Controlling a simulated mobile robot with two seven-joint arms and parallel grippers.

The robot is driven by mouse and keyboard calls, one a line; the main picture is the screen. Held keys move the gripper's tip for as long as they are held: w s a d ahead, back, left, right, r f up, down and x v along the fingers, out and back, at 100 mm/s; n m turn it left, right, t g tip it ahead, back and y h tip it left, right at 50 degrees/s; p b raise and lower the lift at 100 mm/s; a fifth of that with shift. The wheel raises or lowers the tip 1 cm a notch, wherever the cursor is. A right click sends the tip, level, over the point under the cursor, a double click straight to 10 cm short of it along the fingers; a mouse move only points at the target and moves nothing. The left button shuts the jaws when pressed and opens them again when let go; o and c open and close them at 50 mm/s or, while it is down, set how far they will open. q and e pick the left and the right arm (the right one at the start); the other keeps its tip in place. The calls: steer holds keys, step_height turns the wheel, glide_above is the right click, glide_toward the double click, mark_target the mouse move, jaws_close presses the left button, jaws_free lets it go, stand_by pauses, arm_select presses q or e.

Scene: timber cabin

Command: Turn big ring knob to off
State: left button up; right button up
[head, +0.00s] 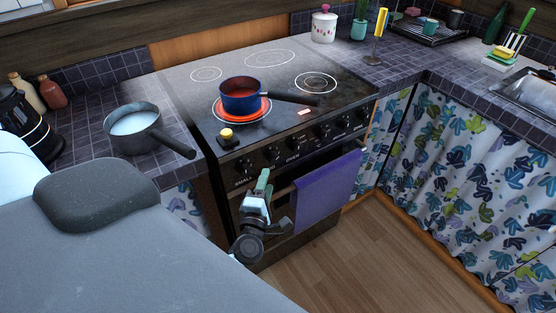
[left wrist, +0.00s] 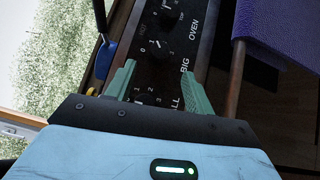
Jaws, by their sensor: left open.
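The big ring knob (head: 272,153) is a dark knob on the stove's front panel, second from the left. In the left wrist view the knob (left wrist: 156,48) lies just beyond the fingertips, near the label BIG. Its exact pointer angle is too small to tell. My left gripper (head: 264,178) is in front of and below the panel. In the left wrist view its green fingers (left wrist: 158,70) are apart, with nothing between them. A ring (head: 223,115) on the hob glows red under a blue pan (head: 241,97). My right gripper is not in view.
A purple towel (head: 327,187) hangs on the oven rail to the right of my gripper. A grey pot (head: 134,125) stands on the left counter. A small yellow-topped object (head: 226,133) is on the hob's front left corner. The wooden floor (head: 365,260) is clear.

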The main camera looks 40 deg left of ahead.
mark_target(273, 161)
arm_select(q)
steer(key=shift+x, duration=3.9)
